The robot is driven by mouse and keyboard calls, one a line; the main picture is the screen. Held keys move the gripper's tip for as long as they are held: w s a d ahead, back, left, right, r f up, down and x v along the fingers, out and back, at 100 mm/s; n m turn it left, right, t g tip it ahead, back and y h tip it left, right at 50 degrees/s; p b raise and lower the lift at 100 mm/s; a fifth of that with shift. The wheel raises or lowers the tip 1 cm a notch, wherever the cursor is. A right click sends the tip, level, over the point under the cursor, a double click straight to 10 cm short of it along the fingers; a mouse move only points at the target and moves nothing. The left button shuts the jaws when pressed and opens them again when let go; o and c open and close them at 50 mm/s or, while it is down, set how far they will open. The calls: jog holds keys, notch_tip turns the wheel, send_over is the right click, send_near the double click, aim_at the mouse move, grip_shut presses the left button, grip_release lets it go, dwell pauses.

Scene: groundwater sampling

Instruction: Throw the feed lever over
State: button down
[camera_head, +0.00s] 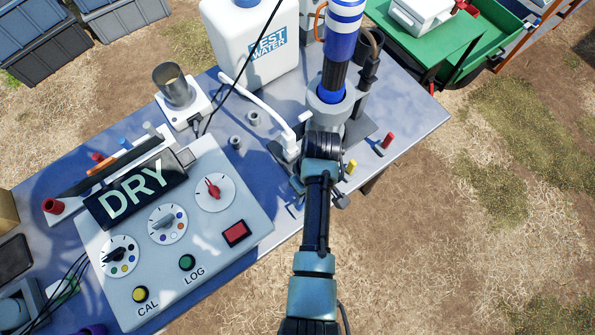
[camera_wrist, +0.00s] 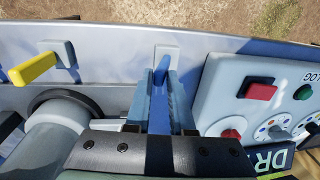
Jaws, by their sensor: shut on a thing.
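My gripper (camera_wrist: 161,82) is shut on a blue lever (camera_wrist: 160,104), with one finger on each side of it. The lever rises from a small grey plate (camera_wrist: 172,50) at the bench edge. A yellow lever (camera_wrist: 34,68) stands to its left in the wrist view and also shows in the head view (camera_head: 351,166). A red lever (camera_head: 387,141) stands farther along the same edge. No label shows which one is the feed lever. In the head view my wrist hides the gripper's fingertips and the blue lever.
The control panel (camera_head: 255,207) with its DRY display (camera_head: 137,189), dials and buttons lies close beside the gripper. A blue-and-white column (camera_head: 341,40), a white curved handle (camera_head: 262,101) and a white water jug (camera_head: 227,52) stand on the bench (camera_head: 425,105). Dry ground lies beyond its edge.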

jog(key=shift+w+d+f+y, duration=0.3)
jog(key=shift+w+d, duration=0.2)
jog(key=shift+d, duration=0.25)
jog(key=b, duration=0.1)
jog(key=d+f+g+b, duration=0.1)
jog(key=b, duration=0.1)
jog(key=shift+w+f+y, duration=0.2)
jog(key=shift+w+y, duration=0.1)
jog(key=shift+w+d+f+y+b, duration=0.3)
jog(key=shift+f+b, duration=0.2)
jog(key=shift+b, duration=0.45)
jog(key=shift+d+g+b, duration=0.2)
jog(key=shift+g+b, duration=0.1)
jog(key=shift+b, duration=0.15)
jog(key=shift+s+y, duration=0.1)
jog(key=shift+y, duration=0.2)
